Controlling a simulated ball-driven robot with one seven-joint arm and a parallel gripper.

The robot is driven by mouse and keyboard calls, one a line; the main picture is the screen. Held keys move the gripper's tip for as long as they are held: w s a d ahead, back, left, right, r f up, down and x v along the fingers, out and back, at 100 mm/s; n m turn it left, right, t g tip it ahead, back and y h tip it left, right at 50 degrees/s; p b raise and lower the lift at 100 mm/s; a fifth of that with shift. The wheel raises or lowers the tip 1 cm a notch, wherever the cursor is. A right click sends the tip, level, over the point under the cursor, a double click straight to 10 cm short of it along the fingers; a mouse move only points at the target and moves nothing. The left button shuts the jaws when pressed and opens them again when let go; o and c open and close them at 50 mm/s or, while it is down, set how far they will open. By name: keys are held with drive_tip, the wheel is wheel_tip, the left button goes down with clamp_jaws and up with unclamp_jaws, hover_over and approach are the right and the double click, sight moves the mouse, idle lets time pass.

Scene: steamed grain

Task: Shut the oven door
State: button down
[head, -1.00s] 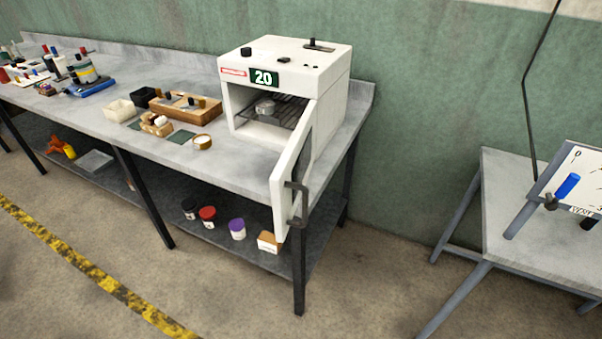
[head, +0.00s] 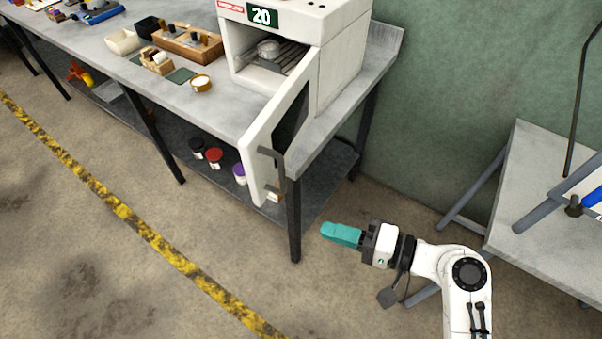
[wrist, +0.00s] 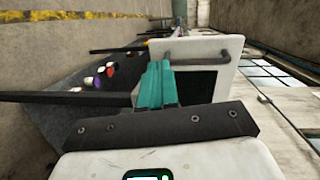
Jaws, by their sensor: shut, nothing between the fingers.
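The white oven (head: 335,50) stands on the grey bench, with a green "20" display on its front. Its door (head: 268,145) is open and swung outward past the bench's front edge, with a dark handle (head: 278,172) on its outer face. Inside, a small metal container (head: 268,48) sits on a wire rack. My gripper (head: 328,230), with teal fingers, is shut and empty, to the right of the door and apart from it in the head view. In the wrist view the teal fingers (wrist: 157,85) point toward the door (wrist: 205,70), whose handle (wrist: 195,57) also shows.
The bench (head: 190,105) holds a wooden box (head: 188,45), a white tub (head: 122,41) and a small round dish (head: 201,83). Several lidded jars stand on its lower shelf. Another grey table (head: 550,190) is at the right. The floor in front is clear.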

wheel_tip(320, 180, up, 3)
drive_tip(key=w+t+y, duration=0.1)
drive_tip(key=w, duration=0.1)
drive_tip(key=p, duration=0.4)
approach(257, 185)
drive_tip(key=shift+m, duration=0.4)
drive_tip(key=x, duration=0.5)
drive_tip(key=shift+w+a, duration=0.15)
drive_tip(key=shift+a, duration=0.15)
drive_tip(key=shift+w+a+f, duration=0.1)
drive_tip(key=shift+w+a, duration=0.2)
drive_tip(key=shift+a, duration=0.25)
drive_tip(key=shift+a, duration=0.1)
